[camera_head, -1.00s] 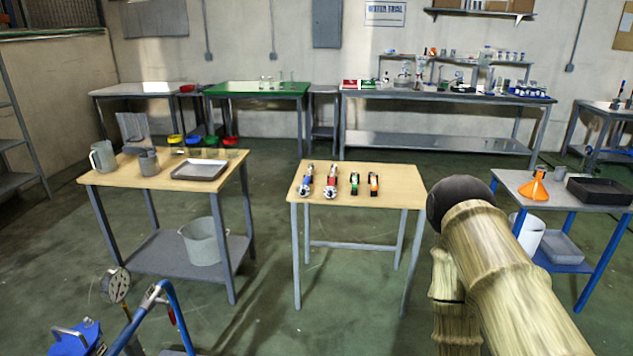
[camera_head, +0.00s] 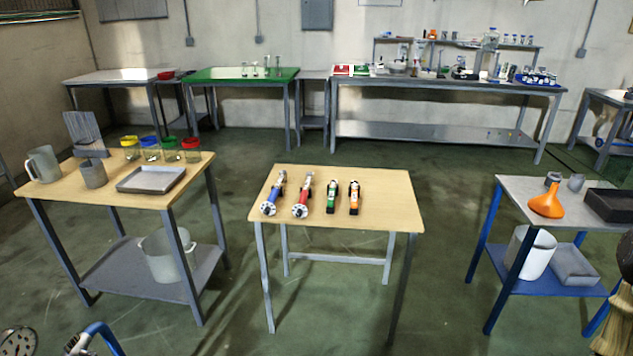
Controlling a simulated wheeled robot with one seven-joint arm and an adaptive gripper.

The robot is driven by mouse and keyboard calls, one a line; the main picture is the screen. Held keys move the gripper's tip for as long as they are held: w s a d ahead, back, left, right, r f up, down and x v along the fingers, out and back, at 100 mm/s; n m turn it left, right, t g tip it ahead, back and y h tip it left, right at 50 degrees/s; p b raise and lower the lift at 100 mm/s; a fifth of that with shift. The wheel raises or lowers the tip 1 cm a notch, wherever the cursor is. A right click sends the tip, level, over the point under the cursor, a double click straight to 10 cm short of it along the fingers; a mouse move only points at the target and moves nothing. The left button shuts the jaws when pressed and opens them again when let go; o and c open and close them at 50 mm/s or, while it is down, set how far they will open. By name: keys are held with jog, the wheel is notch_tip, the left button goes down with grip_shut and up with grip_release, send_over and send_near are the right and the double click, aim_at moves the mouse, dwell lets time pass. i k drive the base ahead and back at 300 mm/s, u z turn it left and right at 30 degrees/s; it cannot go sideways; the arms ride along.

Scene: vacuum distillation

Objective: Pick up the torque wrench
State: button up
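Several tools lie side by side on the small wooden-topped table (camera_head: 385,212) in the middle. From left to right they are a blue tool with a round metal end (camera_head: 274,195), a red tool with a round metal end (camera_head: 304,197), a shorter green and black tool (camera_head: 332,197) and a shorter orange and black tool (camera_head: 354,198). They are too small for me to tell which is the torque wrench.
A wooden-topped table (camera_head: 195,170) with jars and a grey tray (camera_head: 151,180) stands left. A blue-legged table (camera_head: 515,188) with an orange funnel (camera_head: 547,201) stands right. A blue tube and gauge (camera_head: 16,341) are at the lower left.

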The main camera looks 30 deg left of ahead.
aim_at(283, 174)
jog(key=u, duration=0.25)
jog(key=i, duration=0.9)
jog(key=u, duration=1.2)
jog(key=i, duration=0.45)
jog(key=u, duration=0.45)
